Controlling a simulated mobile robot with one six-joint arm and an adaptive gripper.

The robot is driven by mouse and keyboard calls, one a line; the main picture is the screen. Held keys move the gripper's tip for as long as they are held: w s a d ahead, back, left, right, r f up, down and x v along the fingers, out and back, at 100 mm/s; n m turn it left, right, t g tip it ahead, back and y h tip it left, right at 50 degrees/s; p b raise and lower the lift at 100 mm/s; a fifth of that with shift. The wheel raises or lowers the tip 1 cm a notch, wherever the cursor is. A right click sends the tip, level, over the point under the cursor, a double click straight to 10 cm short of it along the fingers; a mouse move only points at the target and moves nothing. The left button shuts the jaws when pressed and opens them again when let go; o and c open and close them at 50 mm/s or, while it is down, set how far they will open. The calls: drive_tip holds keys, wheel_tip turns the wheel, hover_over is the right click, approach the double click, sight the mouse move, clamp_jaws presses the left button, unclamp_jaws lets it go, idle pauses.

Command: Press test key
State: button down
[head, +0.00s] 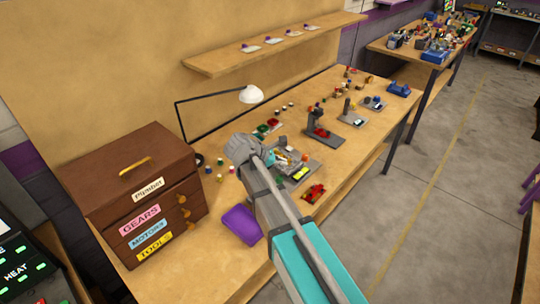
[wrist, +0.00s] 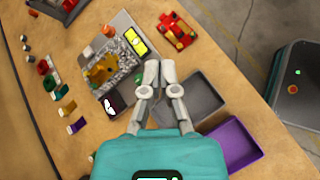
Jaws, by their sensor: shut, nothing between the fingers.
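My gripper (wrist: 159,72) is shut and empty, above the bench by the near edge of a grey test device. In the head view my arm hides most of the gripper. The device has a grey base, a lit yellow display (wrist: 135,40), a mottled grey area and an orange-yellow gear-like part (wrist: 101,72). A dark block with a white mark (wrist: 112,104) is at its lower corner, left of my fingertips. I cannot tell for sure which part is the test key. The yellow display also shows in the head view (head: 301,173).
A red toy car (wrist: 177,31) lies beyond the device. A grey tray (wrist: 205,92) and a purple tray (wrist: 238,142) are right of the fingers. A brown drawer cabinet (head: 130,190) stands at the left.

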drive_tip(key=s+d+f+m+g+y+b, duration=0.2)
drive_tip(key=s+d+f+m+y+b, duration=0.2)
drive_tip(key=s+d+f+m+b, duration=0.4)
drive_tip(key=s+d+f+m+g+y+b, duration=0.3)
drive_tip(key=s+d+f+m+b, duration=0.5)
drive_tip(key=d+f+m, duration=0.4)
wheel_tip(320, 180, down, 4)
drive_tip(key=shift+s+r+y, duration=0.15)
drive_tip(key=shift+s+y, duration=0.25)
drive_tip(key=shift+y, duration=0.5)
drive_tip(key=shift+a, duration=0.1)
